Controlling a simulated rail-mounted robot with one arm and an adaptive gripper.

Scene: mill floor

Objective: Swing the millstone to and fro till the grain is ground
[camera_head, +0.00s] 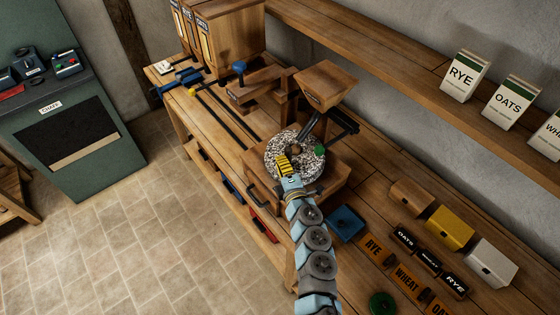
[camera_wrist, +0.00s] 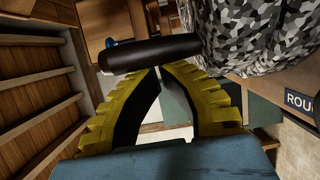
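The round, speckled grey millstone (camera_head: 312,163) lies on a wooden block on the bench in the head view. It also fills the upper right of the wrist view (camera_wrist: 265,35). My gripper (camera_head: 283,159) has yellow ribbed fingers and is at the stone's left part in the head view. In the wrist view the fingers (camera_wrist: 158,70) converge until their tips nearly meet, with no object seen between them. A dark rounded handle (camera_wrist: 150,53) runs crosswise just beyond the tips, beside the stone. I cannot tell whether the fingers touch it. The wooden hopper (camera_head: 327,82) stands behind the stone.
A green knob (camera_head: 320,150) is at the stone's right. A blue tray (camera_head: 346,222) and several small boxes, including a yellow one (camera_head: 450,228), lie to the right. Rye (camera_head: 463,75) and oats (camera_head: 512,103) packets stand on the shelf. The tiled floor at left is open.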

